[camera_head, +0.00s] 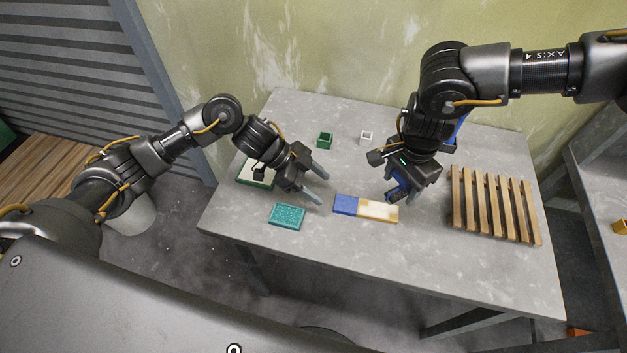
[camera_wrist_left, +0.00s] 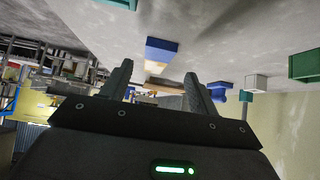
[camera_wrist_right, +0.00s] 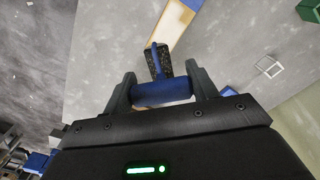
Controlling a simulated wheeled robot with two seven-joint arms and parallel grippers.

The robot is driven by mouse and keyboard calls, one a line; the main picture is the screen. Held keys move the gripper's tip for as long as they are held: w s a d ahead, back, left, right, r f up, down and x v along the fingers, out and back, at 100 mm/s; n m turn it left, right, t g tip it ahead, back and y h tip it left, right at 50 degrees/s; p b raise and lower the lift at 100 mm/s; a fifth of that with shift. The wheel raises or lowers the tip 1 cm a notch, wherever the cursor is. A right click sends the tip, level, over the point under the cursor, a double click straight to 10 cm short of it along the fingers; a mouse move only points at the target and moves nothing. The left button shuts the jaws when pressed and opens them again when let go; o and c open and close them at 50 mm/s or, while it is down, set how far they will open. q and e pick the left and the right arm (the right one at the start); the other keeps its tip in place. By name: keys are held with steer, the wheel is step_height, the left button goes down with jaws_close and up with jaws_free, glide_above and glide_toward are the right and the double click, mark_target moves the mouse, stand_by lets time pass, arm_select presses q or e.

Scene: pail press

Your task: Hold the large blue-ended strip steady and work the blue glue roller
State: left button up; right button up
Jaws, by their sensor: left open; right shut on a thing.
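The large strip has a blue end (camera_head: 346,205) and a pale, tan-edged part (camera_head: 379,210). It lies flat on the grey table near the front middle. It also shows in the left wrist view (camera_wrist_left: 161,50) and the right wrist view (camera_wrist_right: 178,22). My left gripper (camera_head: 321,188) is open and empty, a little left of and behind the blue end. My right gripper (camera_head: 396,198) is shut on the blue glue roller, whose blue handle (camera_wrist_right: 162,94) lies between the fingers in the right wrist view. The roller's dark head (camera_wrist_right: 157,62) points toward the strip; I cannot tell whether they touch.
A teal sponge-like block (camera_head: 287,216) lies front left. A green-framed pale tray (camera_head: 256,175) is partly behind my left arm. A green box (camera_head: 325,140) and a white box (camera_head: 366,138) stand at the back. A slatted wooden rack (camera_head: 494,206) fills the right side.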

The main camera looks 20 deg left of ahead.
mark_target(341, 202)
arm_select(q)
steer(key=x, duration=0.6)
steer(key=shift+d+f, duration=0.25)
steer(key=shift+d, duration=0.05)
steer(key=c, duration=1.3)
steer(key=shift+o, duration=0.2)
steer(key=o, duration=1.4)
steer(key=c, duration=1.3)
